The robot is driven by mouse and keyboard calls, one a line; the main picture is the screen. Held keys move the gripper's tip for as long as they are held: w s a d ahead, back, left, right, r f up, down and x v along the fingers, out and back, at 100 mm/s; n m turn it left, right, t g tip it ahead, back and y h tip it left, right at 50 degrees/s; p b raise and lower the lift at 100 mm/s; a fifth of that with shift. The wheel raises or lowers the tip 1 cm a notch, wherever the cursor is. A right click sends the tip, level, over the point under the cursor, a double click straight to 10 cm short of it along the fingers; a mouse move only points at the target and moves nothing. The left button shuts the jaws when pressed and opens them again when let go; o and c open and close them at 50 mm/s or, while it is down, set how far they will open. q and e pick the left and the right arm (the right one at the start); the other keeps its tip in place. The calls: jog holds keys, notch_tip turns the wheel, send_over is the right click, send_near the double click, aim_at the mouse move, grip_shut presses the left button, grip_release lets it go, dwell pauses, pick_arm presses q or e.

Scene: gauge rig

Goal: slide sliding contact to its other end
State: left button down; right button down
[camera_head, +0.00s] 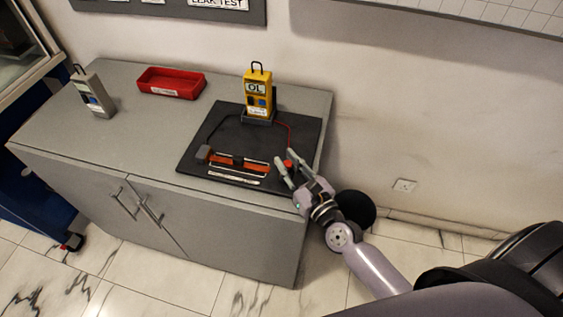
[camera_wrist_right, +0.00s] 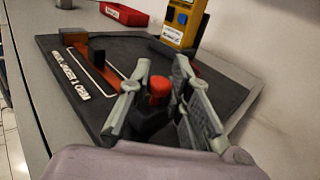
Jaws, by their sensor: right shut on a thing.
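The slide unit has an orange strip (camera_head: 222,159) with pale rails on a dark board. A black block (camera_head: 238,161) stands partway along it and also shows in the wrist view (camera_wrist_right: 96,47). A black piece with a red knob (camera_wrist_right: 159,88) is at the right end; its knob also shows in the head view (camera_head: 288,164). I cannot tell for certain which of the two is the sliding contact. My right gripper (camera_head: 284,162) is shut on the red-knobbed piece, with a finger on each side in the wrist view (camera_wrist_right: 157,92). My left gripper is not in view.
A yellow meter (camera_head: 258,93) reading OL stands at the board's back, with a red lead (camera_head: 283,125) running right. A red tray (camera_head: 171,83) and a grey meter (camera_head: 94,94) stand left on the grey cabinet (camera_head: 128,90). The dark board (camera_head: 207,132) has bare room.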

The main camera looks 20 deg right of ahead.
jog(key=c, duration=1.9)
grip_release()
jog(key=shift+d+f, duration=0.1)
jog(key=shift+d, duration=0.25)
jog(key=shift+c, duration=0.2)
jog(key=o, duration=0.4)
jog(key=shift+s+d, duration=0.3)
jog(key=shift+d, duration=0.05)
jog(key=shift+a, duration=0.15)
jog(key=shift+s, duration=0.35)
jog(key=s, duration=0.3)
jog(key=s+d, duration=0.1)
jog(key=s, duration=0.3)
jog(key=s+d, duration=0.1)
jog(key=s, duration=0.3)
jog(key=shift+d, duration=0.1)
